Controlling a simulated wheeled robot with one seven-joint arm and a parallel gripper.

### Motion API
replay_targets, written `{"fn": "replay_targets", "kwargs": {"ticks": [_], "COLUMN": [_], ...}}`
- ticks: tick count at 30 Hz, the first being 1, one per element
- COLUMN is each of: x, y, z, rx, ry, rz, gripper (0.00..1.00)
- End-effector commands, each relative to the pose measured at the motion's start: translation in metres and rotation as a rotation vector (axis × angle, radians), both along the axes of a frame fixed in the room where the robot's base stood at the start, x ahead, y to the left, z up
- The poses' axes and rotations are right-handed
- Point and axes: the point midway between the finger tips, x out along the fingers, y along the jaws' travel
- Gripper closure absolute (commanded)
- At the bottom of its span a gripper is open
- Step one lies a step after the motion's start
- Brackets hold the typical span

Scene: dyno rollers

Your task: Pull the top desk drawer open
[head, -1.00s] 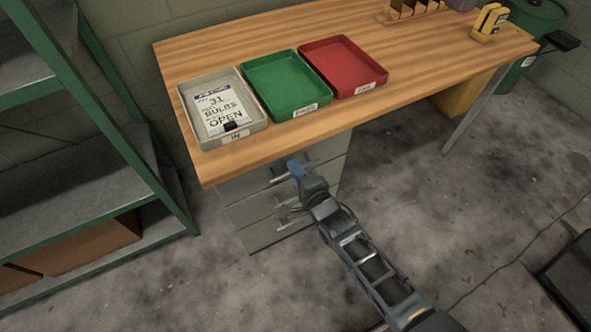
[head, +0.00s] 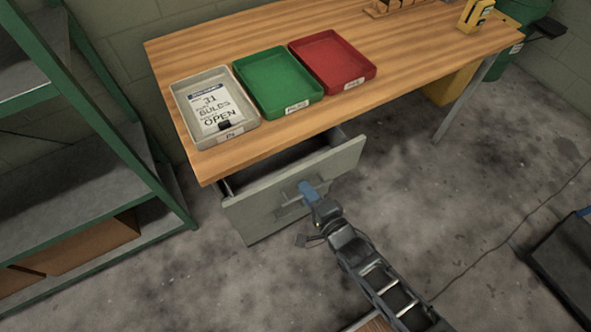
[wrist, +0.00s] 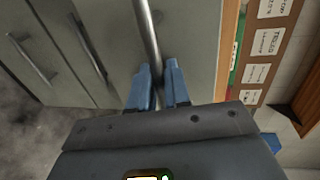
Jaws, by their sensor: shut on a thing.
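The top desk drawer (head: 255,212) is pulled partway out from under the wooden desk (head: 180,112), with a dark gap showing behind its grey front. My gripper (head: 309,190) is at the drawer's bar handle (head: 285,207). In the wrist view the blue fingertips (wrist: 158,90) are shut on the metal handle (wrist: 147,35), one on each side of it. The drawer's inside is mostly hidden by the desktop and the front panel.
Lower drawers with bar handles (wrist: 90,50) stay closed in the wrist view. A grey tray with a card (head: 190,115), a green tray (head: 255,75) and a red tray (head: 368,72) sit on the desk. Green shelving (head: 130,150) stands left.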

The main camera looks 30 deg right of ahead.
Motion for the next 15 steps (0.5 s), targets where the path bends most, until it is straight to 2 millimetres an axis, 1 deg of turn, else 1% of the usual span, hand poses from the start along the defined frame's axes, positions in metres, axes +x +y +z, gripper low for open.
{"fn": "replay_targets", "kwargs": {"ticks": [1,15], "x": [-0.018,-0.149], "y": [0.001,0.000], "z": [0.001,-0.002], "rx": [0.000,0.000], "ry": [0.006,0.005], "rz": [0.002,0.001], "gripper": [1.00,1.00]}}
